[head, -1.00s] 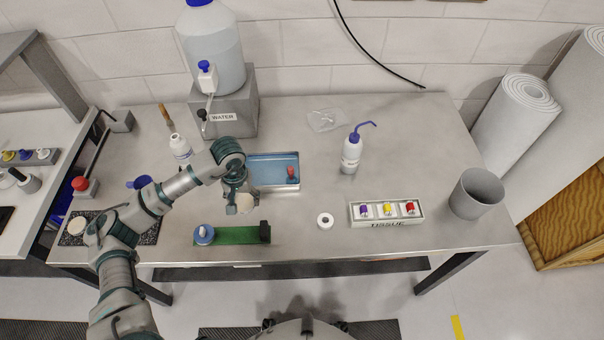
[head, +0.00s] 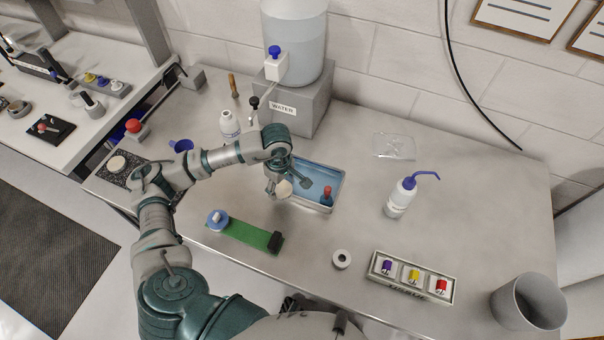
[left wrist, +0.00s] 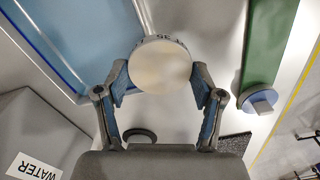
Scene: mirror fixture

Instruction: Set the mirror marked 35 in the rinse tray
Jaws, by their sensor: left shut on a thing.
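My left gripper (head: 277,188) is shut on a round, pale mirror (head: 285,189) by the front left side of the rinse tray (head: 323,208). In the left wrist view the fingers (left wrist: 160,82) sit on either side of the mirror (left wrist: 160,68), its pale face toward the camera. Dark marks on its rim appear to read 35. The rinse tray (left wrist: 72,75) shows there beyond the mirror, blue inside with a pale rim. The mirror looks just outside the tray; its height cannot be told. My right gripper is not in view.
A red-topped object (head: 326,194) stands in the tray's front right part. A green strip (head: 245,234) with a blue-and-white knob lies in front. The water tank (head: 295,45) and its grey stand are behind; a wash bottle (head: 401,197) stands right. Bare table lies between.

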